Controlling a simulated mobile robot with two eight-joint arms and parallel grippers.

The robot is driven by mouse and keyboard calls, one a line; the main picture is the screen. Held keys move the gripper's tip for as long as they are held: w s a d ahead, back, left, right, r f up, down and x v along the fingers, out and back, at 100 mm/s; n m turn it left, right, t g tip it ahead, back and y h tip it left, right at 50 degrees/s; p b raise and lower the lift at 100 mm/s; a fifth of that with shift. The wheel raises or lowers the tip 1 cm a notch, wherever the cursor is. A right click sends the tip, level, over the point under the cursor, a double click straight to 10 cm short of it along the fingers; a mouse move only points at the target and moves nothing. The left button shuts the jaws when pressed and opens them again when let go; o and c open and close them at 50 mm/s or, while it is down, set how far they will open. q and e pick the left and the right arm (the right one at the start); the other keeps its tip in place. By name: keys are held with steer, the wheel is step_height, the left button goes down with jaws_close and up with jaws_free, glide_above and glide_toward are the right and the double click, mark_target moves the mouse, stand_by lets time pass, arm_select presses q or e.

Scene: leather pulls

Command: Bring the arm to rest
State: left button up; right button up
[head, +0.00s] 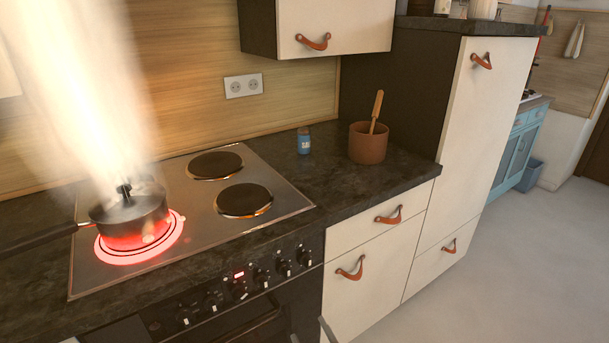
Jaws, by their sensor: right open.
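Only the tips of my right gripper (311,336) show, at the bottom edge in the head view. They are two grey fingers set apart, in front of the oven and the lower cabinet. The gripper is open, and I see nothing between the fingers. The rest of my right arm is out of frame. My left gripper is not in view.
A dark lidded pot (130,216) sits on a glowing red burner (172,236), with a bright plume above it. A blue-labelled jar (304,142) and a brown pot (367,146) with a wooden utensil stand on the dark counter (300,228). Open floor (500,270) lies right.

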steer(key=s+d+f+m+g+h, duration=0.2)
steer(key=s+d+m, duration=0.15)
steer(key=d, duration=0.25)
steer(key=s+d+f+m+g+h, duration=0.2)
steer(key=s+d+g+h, duration=0.15)
steer(key=d, duration=0.35)
steer(key=s+d+f+m+g, duration=0.2)
steer(key=s+d+m+g, duration=0.15)
steer(key=s, duration=0.95)
arm_select(q)
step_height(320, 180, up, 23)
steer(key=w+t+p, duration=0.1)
steer(key=p, duration=1.9)
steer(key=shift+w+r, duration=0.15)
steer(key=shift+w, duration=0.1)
arm_select(e)
step_height(320, 180, up, 23)
steer(key=shift+w+d+n+y, duration=0.15)
steer(key=shift+w+n+y, duration=0.15)
steer(key=shift+w+y, duration=0.05)
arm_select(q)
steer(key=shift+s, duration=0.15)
arm_select(e)
steer(key=shift+s+f, duration=0.1)
steer(key=shift+s, duration=0.05)
